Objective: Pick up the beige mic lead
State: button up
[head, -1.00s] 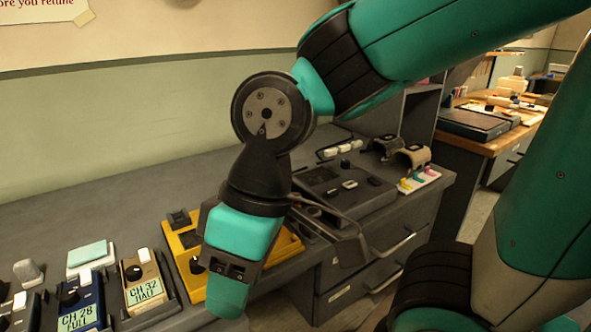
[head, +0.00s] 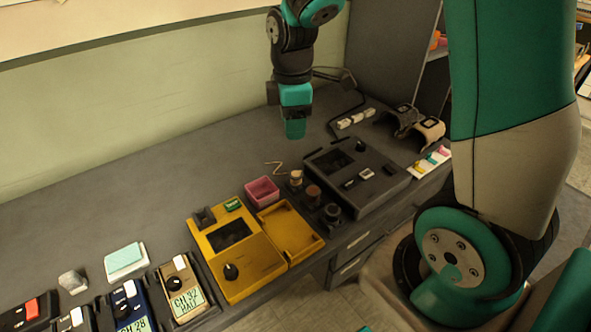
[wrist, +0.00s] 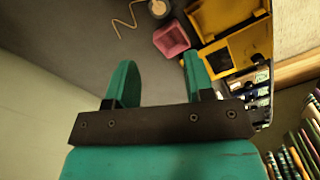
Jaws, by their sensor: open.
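The beige mic lead (head: 275,167) is a thin, bent, zigzag strand lying on the grey counter, behind the pink box. It also shows at the top of the wrist view (wrist: 126,22), beyond my fingertips. My gripper (head: 295,130) is raised above the back of the counter, behind the lead in the head view. In the wrist view my gripper (wrist: 157,63) has its two teal fingers spread apart with nothing between them.
Close to the lead stand a pink box (head: 262,190) and small round jars (head: 296,178). A yellow open case (head: 235,245) lies nearer, and a dark device (head: 355,175) sits to the right. The counter left of the lead is bare.

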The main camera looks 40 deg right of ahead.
send_near(296, 174)
jog(key=f, duration=0.5)
jog(key=shift+a+f, duration=0.1)
jog(key=shift+a, duration=0.2)
jog(key=shift+d+f, duration=0.2)
jog(key=shift+f, duration=1.15)
jog(key=shift+d+f, duration=0.15)
jog(key=shift+f, duration=1.2)
jog(key=c, duration=0.7)
